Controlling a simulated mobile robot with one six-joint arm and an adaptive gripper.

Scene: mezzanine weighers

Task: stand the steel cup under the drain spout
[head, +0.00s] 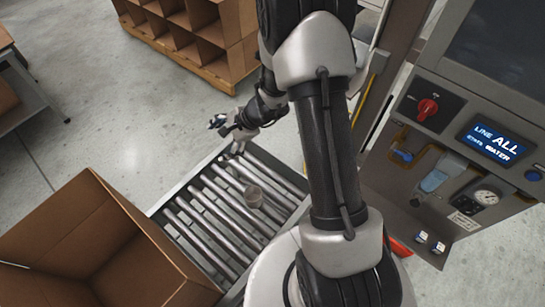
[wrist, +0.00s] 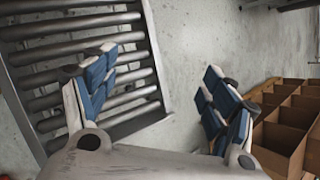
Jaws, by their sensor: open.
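The cup does not show there. At the right of the head view, a machine panel carries a clear filter bowl (head: 434,181) and a gauge (head: 487,197). I cannot clearly make out the drain spout.
A large open cardboard box (head: 120,235) stands left of the conveyor. A divided cardboard rack (head: 200,30) on a pallet stands at the back. A small ledge (head: 405,225) juts out below the panel, holding small fittings. Grey floor between the conveyor and rack is clear.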

